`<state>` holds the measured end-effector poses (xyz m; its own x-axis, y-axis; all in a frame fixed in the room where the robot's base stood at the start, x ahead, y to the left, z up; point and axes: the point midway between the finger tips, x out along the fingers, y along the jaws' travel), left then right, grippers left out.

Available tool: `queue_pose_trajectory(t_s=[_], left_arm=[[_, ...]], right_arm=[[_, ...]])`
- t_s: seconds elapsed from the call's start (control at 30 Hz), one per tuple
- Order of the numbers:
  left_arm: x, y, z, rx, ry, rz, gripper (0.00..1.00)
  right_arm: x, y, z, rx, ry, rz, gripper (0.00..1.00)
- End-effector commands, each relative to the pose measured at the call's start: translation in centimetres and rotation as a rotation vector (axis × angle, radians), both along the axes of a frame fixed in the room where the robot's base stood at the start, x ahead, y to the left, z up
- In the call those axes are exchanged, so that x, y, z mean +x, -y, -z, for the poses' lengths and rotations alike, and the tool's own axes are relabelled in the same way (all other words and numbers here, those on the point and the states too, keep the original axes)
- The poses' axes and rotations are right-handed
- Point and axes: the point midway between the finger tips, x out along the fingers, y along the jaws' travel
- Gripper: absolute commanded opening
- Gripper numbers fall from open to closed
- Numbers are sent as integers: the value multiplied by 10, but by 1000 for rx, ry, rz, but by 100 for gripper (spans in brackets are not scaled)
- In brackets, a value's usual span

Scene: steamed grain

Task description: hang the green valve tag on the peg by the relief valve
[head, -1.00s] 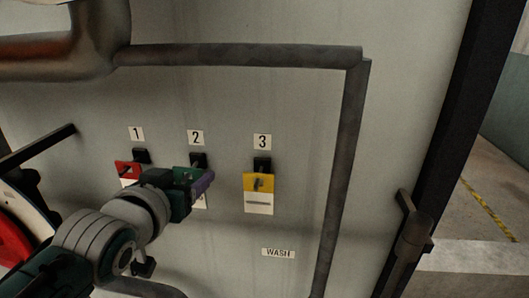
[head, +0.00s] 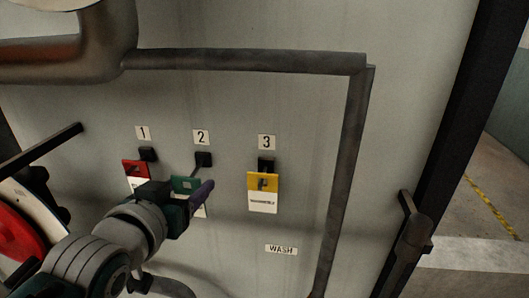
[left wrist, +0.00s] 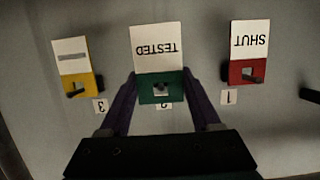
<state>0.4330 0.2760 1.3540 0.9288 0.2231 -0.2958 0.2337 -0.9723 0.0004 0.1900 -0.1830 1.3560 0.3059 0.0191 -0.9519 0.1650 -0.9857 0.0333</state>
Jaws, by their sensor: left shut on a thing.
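The green valve tag (head: 186,184) has a white lower part that reads TESTED in the left wrist view (left wrist: 158,45). My left gripper (head: 197,195) is shut on it, with purple fingers on either side of the tag in the left wrist view (left wrist: 160,92). The tag is in front of the black peg under label 2 (head: 203,159). The peg's arm runs down behind the tag's top edge; I cannot tell for sure whether its tip is in the hole. The relief valve is not identifiable. My right gripper is not in view.
A red tag (head: 135,170) hangs at peg 1 and a yellow tag (head: 263,182) at peg 3, close on either side. A grey pipe (head: 245,60) runs above and down the right. A red wheel (head: 20,232) is at lower left.

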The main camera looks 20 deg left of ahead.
Motion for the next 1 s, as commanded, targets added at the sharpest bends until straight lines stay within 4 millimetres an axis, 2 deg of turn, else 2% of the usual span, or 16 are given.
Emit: queue_pose_trajectory(t_s=[0.27,0.8,1.0], left_arm=[[-3,1,0,0,-1,0,8],[-48,12,-2,-1,-1,0,8],[-58,14,-1,0,1,0,8]], right_arm=[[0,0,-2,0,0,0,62],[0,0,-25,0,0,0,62],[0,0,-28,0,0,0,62]])
